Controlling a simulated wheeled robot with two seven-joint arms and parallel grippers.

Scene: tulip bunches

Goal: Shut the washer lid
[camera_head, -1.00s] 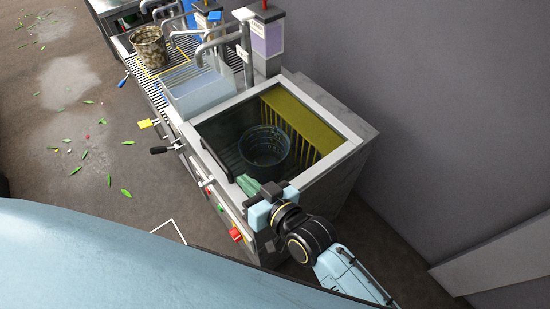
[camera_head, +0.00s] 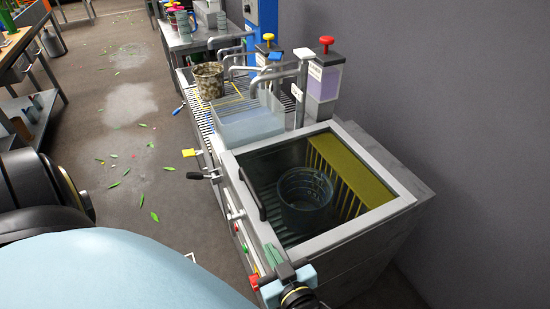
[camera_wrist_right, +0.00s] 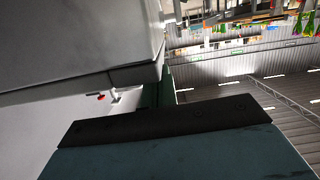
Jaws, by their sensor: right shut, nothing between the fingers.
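The washer lid (camera_head: 365,222) is a pale frame with a dark glass pane and a dark handle (camera_head: 251,194) along its left side. It lies flat over the top of the grey washer (camera_head: 370,255); I see no clear gap at its edge. A dark bucket (camera_head: 305,190) shows through the glass. My right gripper (camera_head: 273,256) is shut and empty at the washer's near left corner, beside the lid frame; I cannot tell whether it touches. In the right wrist view its green fingers (camera_wrist_right: 158,90) are beside a grey surface. My left gripper is out of view.
A clear bin (camera_head: 250,122) and a mottled bucket (camera_head: 208,80) stand on the roller conveyor behind the washer. A post with a red knob (camera_head: 326,42) rises at the back. A wall closes the right side. The floor at left has scattered leaves.

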